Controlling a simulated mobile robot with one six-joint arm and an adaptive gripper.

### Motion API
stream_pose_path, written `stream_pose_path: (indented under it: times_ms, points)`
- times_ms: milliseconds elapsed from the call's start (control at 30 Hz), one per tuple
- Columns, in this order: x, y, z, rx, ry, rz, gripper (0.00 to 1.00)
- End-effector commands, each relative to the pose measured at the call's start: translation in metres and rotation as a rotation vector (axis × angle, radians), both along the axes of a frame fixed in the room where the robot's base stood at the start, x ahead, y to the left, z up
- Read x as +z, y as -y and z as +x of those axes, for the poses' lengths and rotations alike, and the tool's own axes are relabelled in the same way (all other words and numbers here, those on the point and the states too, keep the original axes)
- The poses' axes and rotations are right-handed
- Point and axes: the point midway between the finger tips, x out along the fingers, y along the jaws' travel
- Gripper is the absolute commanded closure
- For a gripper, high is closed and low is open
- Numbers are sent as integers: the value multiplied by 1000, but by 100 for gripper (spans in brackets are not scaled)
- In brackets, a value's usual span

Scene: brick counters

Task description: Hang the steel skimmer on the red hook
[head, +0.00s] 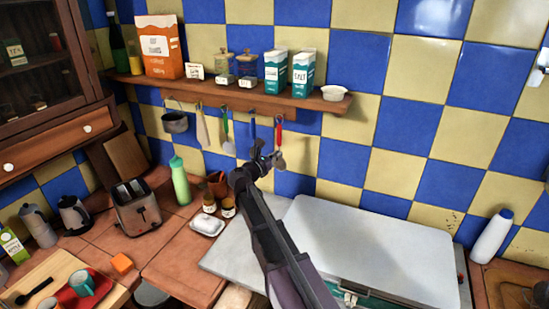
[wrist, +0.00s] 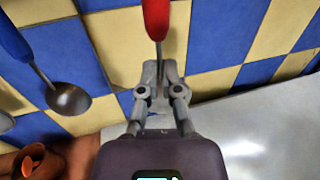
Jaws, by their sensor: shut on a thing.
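A utensil with a red handle (head: 278,133) and a steel shaft, which I take for the steel skimmer, is upright below the right part of the wall shelf. In the wrist view its red handle (wrist: 156,18) rises from between my fingers. My gripper (head: 268,157) is shut on its shaft just below the handle; the fingers also show in the wrist view (wrist: 160,78). Its grey lower end shows beside the fingers in the head view. The red hook cannot be made out, and I cannot tell whether the handle's top is on a hook.
A blue-handled ladle (wrist: 68,98) hangs close on the left. A green-handled utensil (head: 226,130) and a dark pot (head: 175,122) hang further left. The wooden shelf (head: 215,92) above carries boxes and jars. A pale flat lid (head: 365,245) lies below; the tiled wall at right is clear.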

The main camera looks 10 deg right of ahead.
Motion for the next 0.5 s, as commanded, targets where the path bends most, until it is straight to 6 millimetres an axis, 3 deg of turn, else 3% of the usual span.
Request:
stream_pose_path:
  times_ms: [500]
  points:
    - [-2,12,19,0,0,0,100]
